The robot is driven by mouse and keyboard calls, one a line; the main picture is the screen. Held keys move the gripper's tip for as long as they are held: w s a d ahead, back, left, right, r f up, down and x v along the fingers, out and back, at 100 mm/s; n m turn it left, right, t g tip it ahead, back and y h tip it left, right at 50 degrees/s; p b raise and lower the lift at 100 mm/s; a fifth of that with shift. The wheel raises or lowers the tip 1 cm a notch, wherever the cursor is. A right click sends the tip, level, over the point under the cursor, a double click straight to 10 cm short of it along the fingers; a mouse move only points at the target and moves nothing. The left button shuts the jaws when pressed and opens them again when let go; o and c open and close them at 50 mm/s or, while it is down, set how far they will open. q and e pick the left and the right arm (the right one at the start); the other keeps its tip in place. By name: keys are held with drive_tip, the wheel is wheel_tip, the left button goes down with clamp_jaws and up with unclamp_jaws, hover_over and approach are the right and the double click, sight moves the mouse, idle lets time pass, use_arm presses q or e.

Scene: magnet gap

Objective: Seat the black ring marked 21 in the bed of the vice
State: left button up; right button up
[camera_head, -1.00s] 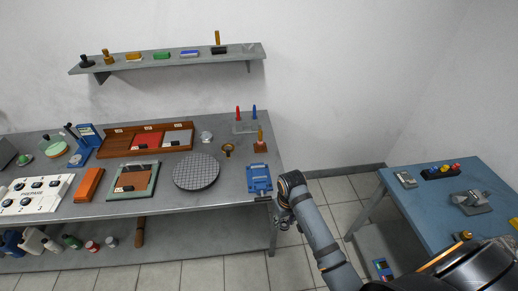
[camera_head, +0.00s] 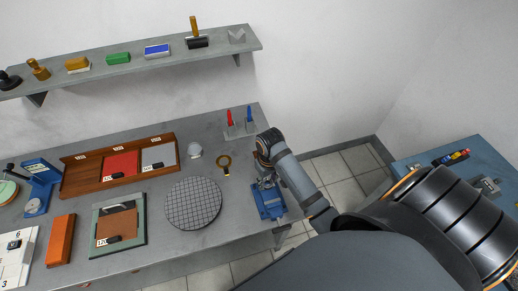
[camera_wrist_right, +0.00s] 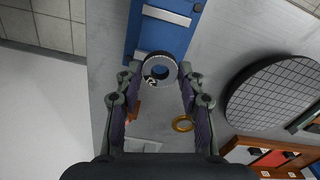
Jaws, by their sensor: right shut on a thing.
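The black ring (camera_wrist_right: 171,64), with a grey face and a pale number label, is between the fingertips of my right gripper (camera_wrist_right: 160,82) in the right wrist view. The gripper is shut on it. The blue vice (camera_wrist_right: 165,32) lies just behind the ring in that view, and its blue shows through the ring's hole. How high the ring is above the vice I cannot tell. In the head view the vice (camera_head: 268,203) is at the bench's right end, with my right gripper (camera_head: 266,181) over its far part. The ring is not clear there. My left gripper is not in view.
A round gridded plate (camera_head: 193,203) lies left of the vice. A brass ring (camera_head: 225,166) lies behind it, near a stand with red and blue pins (camera_head: 239,128). The bench's right edge is close to the vice. A blue table (camera_head: 470,160) stands at the right.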

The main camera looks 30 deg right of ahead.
sight(270, 187)
drive_tip(key=shift+s+r, duration=0.15)
drive_tip(key=shift+s, duration=0.2)
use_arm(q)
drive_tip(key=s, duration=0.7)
use_arm(e)
drive_tip(key=shift+s+r, duration=0.15)
drive_tip(key=shift+s, duration=0.45)
drive_tip(key=shift+s+r, duration=0.15)
drive_tip(key=shift+s, duration=0.4)
drive_tip(key=shift+w+f+b, duration=0.35)
drive_tip(key=shift+w+f, duration=0.2)
drive_tip(key=shift+f, duration=0.35)
drive_tip(key=shift+w+f+b, duration=0.15)
drive_tip(key=shift+f+b, duration=0.15)
drive_tip(key=shift+f, duration=0.85)
drive_tip(key=shift+s+f, duration=0.25)
drive_tip(key=shift+f+b, duration=0.45)
drive_tip(key=shift+f, duration=0.15)
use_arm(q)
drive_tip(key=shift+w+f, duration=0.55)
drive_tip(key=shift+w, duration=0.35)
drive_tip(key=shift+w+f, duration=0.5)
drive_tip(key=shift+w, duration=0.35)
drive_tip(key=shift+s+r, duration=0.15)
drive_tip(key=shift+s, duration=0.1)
use_arm(e)
drive_tip(key=shift+f, duration=0.15)
